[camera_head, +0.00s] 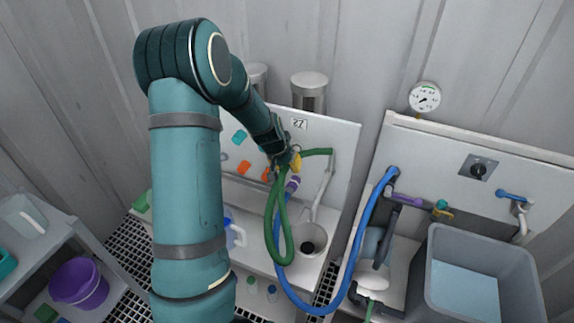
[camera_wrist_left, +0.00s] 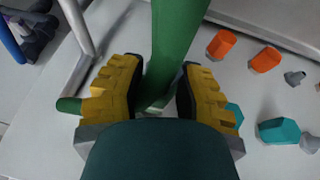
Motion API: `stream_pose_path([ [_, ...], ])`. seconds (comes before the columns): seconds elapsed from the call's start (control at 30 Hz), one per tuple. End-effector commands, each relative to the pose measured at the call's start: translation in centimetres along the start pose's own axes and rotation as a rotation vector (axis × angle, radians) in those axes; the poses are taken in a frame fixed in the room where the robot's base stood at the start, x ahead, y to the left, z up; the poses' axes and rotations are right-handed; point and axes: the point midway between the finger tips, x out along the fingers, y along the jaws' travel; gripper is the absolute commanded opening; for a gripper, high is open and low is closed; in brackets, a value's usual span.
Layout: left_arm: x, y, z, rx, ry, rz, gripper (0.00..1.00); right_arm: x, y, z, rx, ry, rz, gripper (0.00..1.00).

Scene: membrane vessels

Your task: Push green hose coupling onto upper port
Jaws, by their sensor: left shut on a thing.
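My left gripper (camera_head: 284,164) is at the white panel below the label, its yellow fingertips partly hidden by the wrist. In the left wrist view its two yellow fingers (camera_wrist_left: 160,95) stand on either side of the green hose (camera_wrist_left: 178,40), closed on the hose end. The green hose (camera_head: 270,215) hangs from the gripper in a long loop. A green piece (camera_head: 318,152) also shows just right of the gripper. The green coupling itself is mostly hidden between the fingers. I cannot make out the upper port, nor whether the coupling touches it.
Orange and teal fittings stick out of the panel (camera_head: 345,165) left of the gripper; orange (camera_wrist_left: 266,60) and teal (camera_wrist_left: 279,131) ones show in the wrist view. A blue hose (camera_head: 358,245) hangs right of the green loop. A grey bin (camera_head: 437,280) stands at right.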

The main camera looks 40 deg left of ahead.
Motion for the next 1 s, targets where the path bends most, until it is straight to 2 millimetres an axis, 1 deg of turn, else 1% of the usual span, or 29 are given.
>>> stream_pose_path([
  [0.37,0.0,0.0,-0.1,0.001,0.001,0.000,0.00,0.1,0.0,0.0,0.000,0.000,0.000,0.47],
  [1.0,0.6,0.0,-1.4,0.001,0.001,0.000,0.00,0.0,0.0,0.0,0.000,0.000,0.000,0.47],
])
